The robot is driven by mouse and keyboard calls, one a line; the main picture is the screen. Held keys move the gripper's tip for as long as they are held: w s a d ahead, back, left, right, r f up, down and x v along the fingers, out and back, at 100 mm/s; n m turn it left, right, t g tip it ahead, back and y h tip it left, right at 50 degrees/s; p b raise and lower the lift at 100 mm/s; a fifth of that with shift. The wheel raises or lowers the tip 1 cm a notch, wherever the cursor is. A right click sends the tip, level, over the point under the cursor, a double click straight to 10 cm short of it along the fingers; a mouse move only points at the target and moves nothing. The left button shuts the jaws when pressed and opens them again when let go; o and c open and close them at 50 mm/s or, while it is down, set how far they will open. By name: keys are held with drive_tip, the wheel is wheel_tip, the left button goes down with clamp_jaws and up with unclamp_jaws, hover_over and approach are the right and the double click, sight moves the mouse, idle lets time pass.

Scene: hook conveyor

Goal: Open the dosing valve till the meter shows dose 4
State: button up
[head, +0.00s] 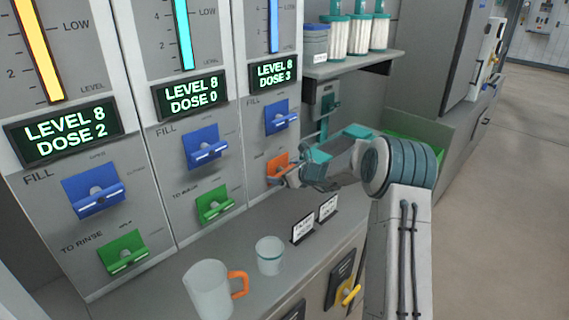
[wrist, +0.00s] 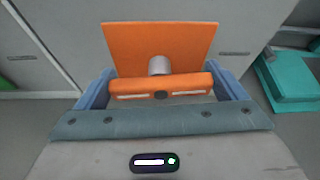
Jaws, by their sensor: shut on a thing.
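The orange valve handle (head: 279,167) sits low on the rightmost panel, below a blue fill handle (head: 281,117). My gripper (head: 281,179) is at this orange handle. In the wrist view the orange handle's bar (wrist: 160,92) lies between my two blue-grey fingers, and my gripper (wrist: 163,95) is shut on it. Behind the bar are a metal stem and an orange plate (wrist: 160,45). The meter display (head: 274,73) above this panel reads LEVEL 8, DOSE 3. The label by the orange handle is partly hidden by my gripper.
Two panels to the left have displays reading DOSE 2 (head: 65,132) and DOSE 0 (head: 190,96), with blue and green handles. A mug with an orange handle (head: 208,290) and a cup (head: 270,256) stand on the counter. Two small signs (head: 303,228) stand below my arm.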

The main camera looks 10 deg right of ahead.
drive_tip(key=shift+m+p, duration=0.3)
drive_tip(key=shift+p, duration=0.1)
drive_tip(key=o, duration=0.7)
drive_tip(key=b+v, duration=0.1)
drive_tip(key=v, duration=1.3)
drive_tip(key=shift+w, duration=0.15)
